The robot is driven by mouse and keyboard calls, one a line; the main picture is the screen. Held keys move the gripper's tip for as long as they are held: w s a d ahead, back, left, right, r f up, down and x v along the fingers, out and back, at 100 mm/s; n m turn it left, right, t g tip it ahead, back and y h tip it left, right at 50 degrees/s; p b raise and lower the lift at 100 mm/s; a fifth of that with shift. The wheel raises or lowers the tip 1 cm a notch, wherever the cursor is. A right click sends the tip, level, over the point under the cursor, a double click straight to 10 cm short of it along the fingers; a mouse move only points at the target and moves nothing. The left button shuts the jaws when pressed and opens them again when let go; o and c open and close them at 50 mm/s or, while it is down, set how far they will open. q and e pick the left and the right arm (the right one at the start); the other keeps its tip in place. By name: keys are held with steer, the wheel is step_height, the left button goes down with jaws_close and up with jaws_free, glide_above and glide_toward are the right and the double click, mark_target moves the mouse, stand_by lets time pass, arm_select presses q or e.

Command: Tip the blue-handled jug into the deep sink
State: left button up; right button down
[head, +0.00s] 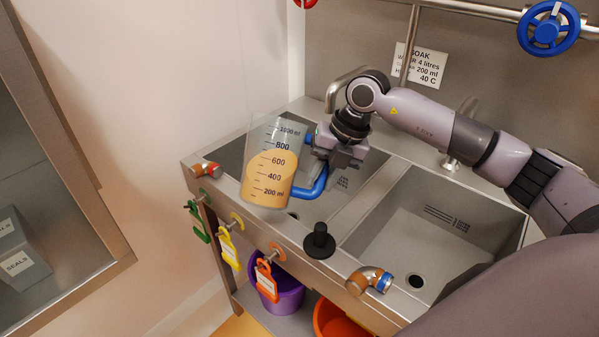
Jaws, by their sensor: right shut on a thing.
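The clear jug (266,180) with printed millilitre marks holds an amber fill to a little above the 600 mark. Its blue handle (313,188) faces right. My right gripper (325,158) is shut on this handle and holds the jug over the front of the left basin, leaning a little. The left basin (345,177) is partly hidden by the jug and gripper. The right basin (432,226) is empty, with an open drain at its bottom. I cannot tell for sure which basin is deeper. My left gripper is out of view.
A black plunger-like stopper (319,242) stands on the front rim between the basins. Coloured tags hang in front. A purple bucket (282,293) is below. A faucet (345,85) rises behind.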

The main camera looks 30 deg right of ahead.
mark_target(318, 192)
steer(key=shift+a+g+y, duration=0.15)
steer(key=shift+g+y, duration=0.15)
steer(key=shift+y, duration=0.2)
steer(key=shift+f, duration=0.1)
steer(key=shift+s+a+f+m+g+y+b, duration=0.2)
steer(key=shift+g+y+b, duration=0.15)
steer(key=shift+y, duration=0.15)
steer(key=shift+s+a+f+m+g+y+b, duration=0.15)
steer(key=shift+g+y+b, duration=0.15)
steer(key=shift+y, duration=0.2)
steer(key=shift+s+a+f+g+y+b, duration=0.15)
steer(key=shift+f+g+y+b, duration=0.1)
steer(key=shift+f+y+b, duration=0.25)
steer(key=shift+w+a+f+g+y+b, duration=0.1)
steer(key=shift+f+g+y+b, duration=0.15)
steer(key=shift+f+b, duration=0.35)
stand_by(0.3)
steer(key=shift+s+a+g+y+b, duration=0.2)
steer(key=shift+g+y+b, duration=0.15)
steer(key=shift+y+b, duration=0.5)
stand_by(0.6)
steer(key=shift+w+d+f+m+g+y+b, duration=0.15)
steer(key=shift+d+f+g+y+b, duration=0.1)
steer(key=shift+f+y, duration=0.15)
steer(key=shift+w+d+f+m+g+y+b, duration=0.1)
steer(key=shift+d+f+g+y+b, duration=0.15)
steer(key=shift+f, duration=0.25)
stand_by(0.5)
